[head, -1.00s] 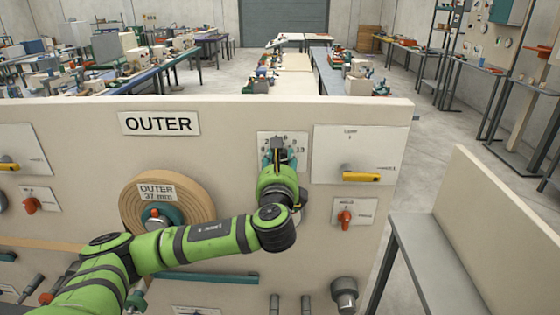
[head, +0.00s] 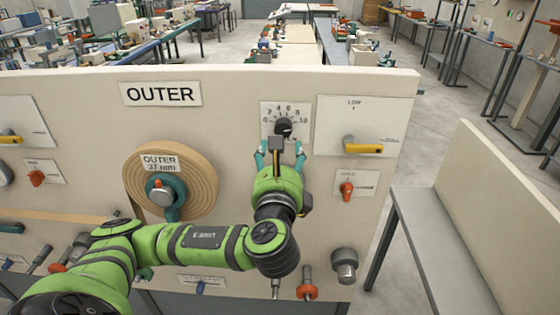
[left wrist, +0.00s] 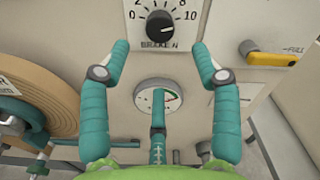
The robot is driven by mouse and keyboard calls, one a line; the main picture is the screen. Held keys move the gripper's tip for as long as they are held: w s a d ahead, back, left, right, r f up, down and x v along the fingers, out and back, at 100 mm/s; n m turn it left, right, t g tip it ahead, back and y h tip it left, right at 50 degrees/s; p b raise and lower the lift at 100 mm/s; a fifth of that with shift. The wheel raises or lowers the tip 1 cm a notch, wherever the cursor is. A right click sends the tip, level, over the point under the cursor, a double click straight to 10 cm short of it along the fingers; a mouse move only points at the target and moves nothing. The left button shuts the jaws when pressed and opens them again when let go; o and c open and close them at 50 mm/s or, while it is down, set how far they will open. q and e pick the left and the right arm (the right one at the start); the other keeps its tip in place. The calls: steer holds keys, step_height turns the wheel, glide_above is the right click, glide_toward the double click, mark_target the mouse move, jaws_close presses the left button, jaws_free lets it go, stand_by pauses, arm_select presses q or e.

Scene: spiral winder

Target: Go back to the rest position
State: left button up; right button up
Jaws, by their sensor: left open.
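My left gripper (head: 279,150) is open and empty in front of the OUTER panel (head: 270,85). Its fingers (left wrist: 160,75) are spread wide in the left wrist view. The black brake knob (head: 283,127) sits on a numbered dial plate just above the fingertips. My green left arm comes in from the left, low across the panel. My right gripper is not in view.
A tan roll (head: 205,172) labelled OUTER 37 mm is on the panel, left of my gripper. A yellow lever (head: 363,147) and an orange switch (head: 347,189) are to the right. A round gauge (left wrist: 157,95) lies below the dial. A grey bench (head: 425,235) stands at the right.

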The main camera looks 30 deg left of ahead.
arm_select(q)
steer(key=shift+v, duration=0.85)
steer(key=shift+f, duration=0.1)
